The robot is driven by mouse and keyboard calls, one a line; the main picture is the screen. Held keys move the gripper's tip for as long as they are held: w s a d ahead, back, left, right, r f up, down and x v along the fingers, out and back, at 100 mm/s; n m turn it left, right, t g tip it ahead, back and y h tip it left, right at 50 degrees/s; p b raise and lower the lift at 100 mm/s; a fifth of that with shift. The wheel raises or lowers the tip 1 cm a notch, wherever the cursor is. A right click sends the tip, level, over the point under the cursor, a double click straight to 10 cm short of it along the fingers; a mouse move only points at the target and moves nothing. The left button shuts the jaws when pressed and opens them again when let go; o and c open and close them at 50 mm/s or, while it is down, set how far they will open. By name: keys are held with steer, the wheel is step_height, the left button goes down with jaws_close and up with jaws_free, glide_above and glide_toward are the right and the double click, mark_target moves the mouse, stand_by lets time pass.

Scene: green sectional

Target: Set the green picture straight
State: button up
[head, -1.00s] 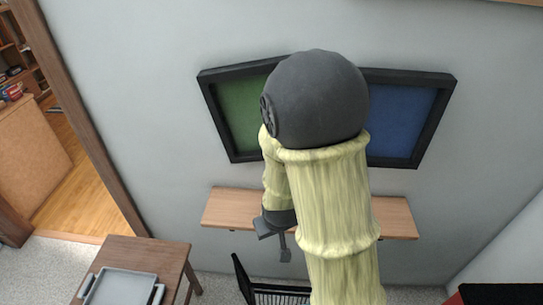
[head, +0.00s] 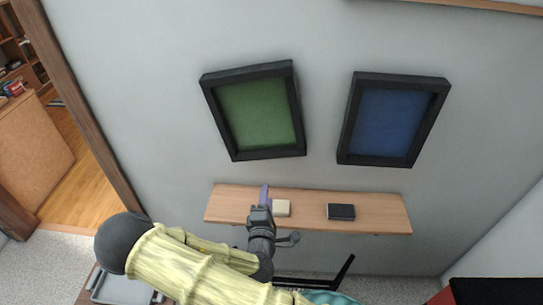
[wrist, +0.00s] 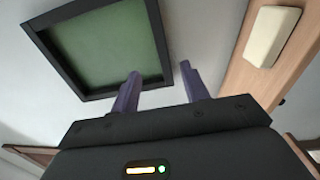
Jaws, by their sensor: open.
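The green picture (head: 258,112) hangs on the wall in a black frame, tilted with its right side higher than its left compared with the shelf below. It also shows in the wrist view (wrist: 100,45), at upper left. My gripper (head: 265,192) is below the picture, in front of the shelf in the head view. Its two purple fingers (wrist: 160,70) are apart with nothing between them. In the wrist view the left finger overlaps the frame's lower edge; I see no clear contact.
A blue picture (head: 394,120) in a black frame hangs to the right, about in line with the shelf. The wooden shelf (head: 384,212) below holds a cream block (head: 281,208) and a dark box (head: 341,212). The wall between the pictures is bare.

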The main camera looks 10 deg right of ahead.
mark_target(272, 157)
stand_by(0.3)
steer(key=p+x, duration=0.5)
steer(key=x, duration=1.2)
steer(key=shift+w+p, duration=0.25)
steer(key=shift+p, duration=0.15)
jaws_close()
